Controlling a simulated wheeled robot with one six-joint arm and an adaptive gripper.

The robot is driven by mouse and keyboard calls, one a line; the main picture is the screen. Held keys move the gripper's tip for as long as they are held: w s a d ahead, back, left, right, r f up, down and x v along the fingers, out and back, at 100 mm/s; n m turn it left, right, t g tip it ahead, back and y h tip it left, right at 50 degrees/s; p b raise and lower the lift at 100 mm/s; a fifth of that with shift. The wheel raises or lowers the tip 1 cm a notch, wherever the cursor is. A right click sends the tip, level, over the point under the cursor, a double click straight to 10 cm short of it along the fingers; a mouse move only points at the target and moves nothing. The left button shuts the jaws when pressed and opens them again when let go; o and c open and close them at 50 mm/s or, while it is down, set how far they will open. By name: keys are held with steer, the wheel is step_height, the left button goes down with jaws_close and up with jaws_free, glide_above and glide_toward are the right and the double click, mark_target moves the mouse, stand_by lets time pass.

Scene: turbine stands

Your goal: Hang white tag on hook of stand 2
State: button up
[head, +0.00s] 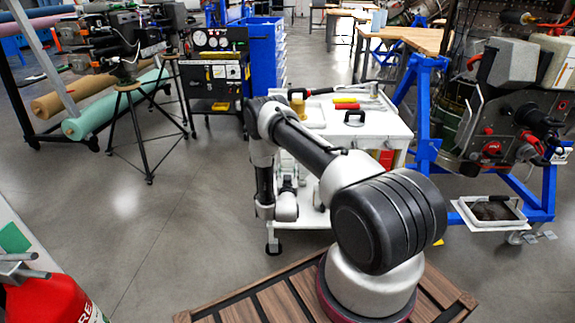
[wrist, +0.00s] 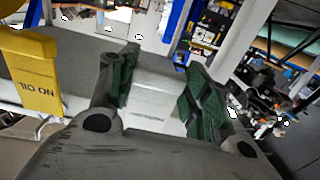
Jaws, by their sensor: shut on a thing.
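In the wrist view my gripper (wrist: 165,90) has its green-padded fingers on both sides of a pale white tag (wrist: 155,112) with small, blurred lettering. The fingers are shut on it. In the head view my arm bends down beside the white cart, and the gripper and tag cannot be made out clearly. A dark turbine unit on a blue stand (head: 433,115) is at the right. Another unit rests on a black tripod stand (head: 128,100) at the left. I cannot tell which is stand 2, and no hook is clear.
The white cart (head: 385,128) carries red and yellow items. A yellow "NO OIL" tag (wrist: 35,75) is left of my gripper in the wrist view. A drip tray (head: 490,212) sits low at the right stand. A red extinguisher (head: 50,298) is front left. Floor is open at left.

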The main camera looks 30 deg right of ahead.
steer(key=shift+s+a, duration=0.25)
steer(key=shift+s, duration=0.15)
steer(key=shift+v, duration=1.3)
